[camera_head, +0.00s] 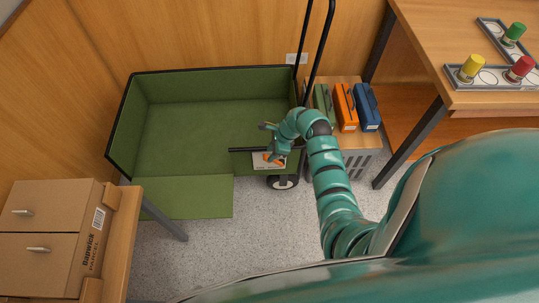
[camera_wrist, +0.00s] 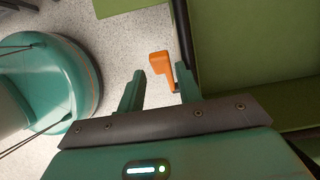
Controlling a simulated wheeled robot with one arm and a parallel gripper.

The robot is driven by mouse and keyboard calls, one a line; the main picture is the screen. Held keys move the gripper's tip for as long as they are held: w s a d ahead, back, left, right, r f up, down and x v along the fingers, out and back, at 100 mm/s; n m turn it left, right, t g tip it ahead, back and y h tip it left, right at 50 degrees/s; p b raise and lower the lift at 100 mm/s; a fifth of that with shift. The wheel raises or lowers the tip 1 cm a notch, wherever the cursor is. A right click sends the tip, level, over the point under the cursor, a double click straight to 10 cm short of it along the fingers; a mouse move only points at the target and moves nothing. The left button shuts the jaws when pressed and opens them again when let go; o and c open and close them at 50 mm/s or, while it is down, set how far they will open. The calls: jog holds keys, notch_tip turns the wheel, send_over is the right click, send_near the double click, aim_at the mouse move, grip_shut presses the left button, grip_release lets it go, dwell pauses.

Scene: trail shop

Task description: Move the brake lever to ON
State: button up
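The brake lever is an orange, bent handle (camera_wrist: 158,66) at the side of the green cart. In the head view, its orange part (camera_head: 279,161) shows on a pale plate (camera_head: 260,163) near the cart's wheel, partly hidden by my gripper. My gripper (camera_head: 268,142) is by the cart's near right side. In the wrist view, my gripper (camera_wrist: 161,74) is open, with one finger on each side of the lever's line and the lever at or just beyond the tips. Contact is not clear. The plate's ON marking cannot be read.
The green cart (camera_head: 190,127) has its front flap (camera_head: 190,196) down and a black handle (camera_head: 318,50) at right. A table with cartons (camera_head: 40,230) is left; a workbench (camera_head: 440,40) is right.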

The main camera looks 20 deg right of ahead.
jog(key=shift+x, duration=1.25)
jog(key=c, duration=0.5)
jog(key=shift+r, duration=0.1)
